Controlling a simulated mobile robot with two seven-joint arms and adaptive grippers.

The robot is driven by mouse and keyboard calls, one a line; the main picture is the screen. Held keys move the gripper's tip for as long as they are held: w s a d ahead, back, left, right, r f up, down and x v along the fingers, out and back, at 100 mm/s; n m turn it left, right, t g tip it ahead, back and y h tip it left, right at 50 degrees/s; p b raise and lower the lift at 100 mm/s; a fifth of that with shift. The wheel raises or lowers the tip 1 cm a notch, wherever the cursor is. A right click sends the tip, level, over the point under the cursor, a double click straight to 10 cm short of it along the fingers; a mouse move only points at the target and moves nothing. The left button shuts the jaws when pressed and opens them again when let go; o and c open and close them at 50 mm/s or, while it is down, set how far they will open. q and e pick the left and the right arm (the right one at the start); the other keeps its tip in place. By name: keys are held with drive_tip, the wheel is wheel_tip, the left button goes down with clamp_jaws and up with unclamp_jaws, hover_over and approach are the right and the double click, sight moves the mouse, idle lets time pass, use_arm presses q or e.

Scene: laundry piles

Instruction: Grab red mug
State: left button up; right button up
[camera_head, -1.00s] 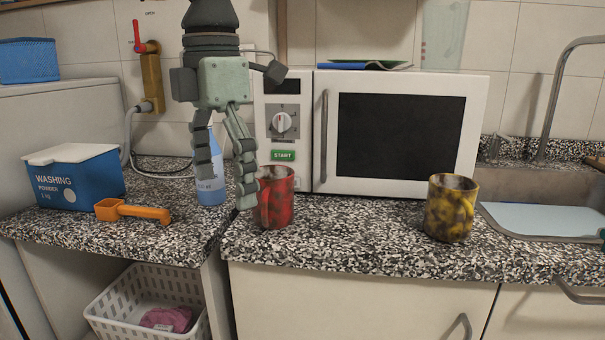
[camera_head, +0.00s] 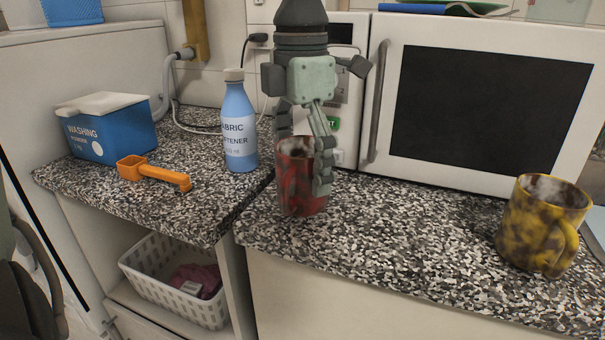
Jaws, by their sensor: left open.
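The red mug (camera_head: 298,182), mottled with dark patches, stands upright on the speckled counter (camera_head: 370,225) near its front edge, left of the microwave. My left gripper (camera_head: 304,162) points down right at the mug. Its fingers are apart, one at the mug's left rear and one in front of its right side. Whether they touch the mug I cannot tell. The mug's right side is partly hidden by the finger. My right gripper is not in view.
A white microwave (camera_head: 450,180) stands behind. A yellow mottled mug (camera_head: 541,225) is at the right. A blue fabric softener bottle (camera_head: 239,130), orange scoop (camera_head: 150,172) and washing powder box (camera_head: 112,130) stand left. A white basket (camera_head: 165,285) sits below.

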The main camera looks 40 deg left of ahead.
use_arm(q)
drive_tip(key=shift+f, duration=0.6)
drive_tip(key=c, duration=1.5)
drive_tip(key=shift+r, duration=0.15)
drive_tip(key=shift+c, duration=0.2)
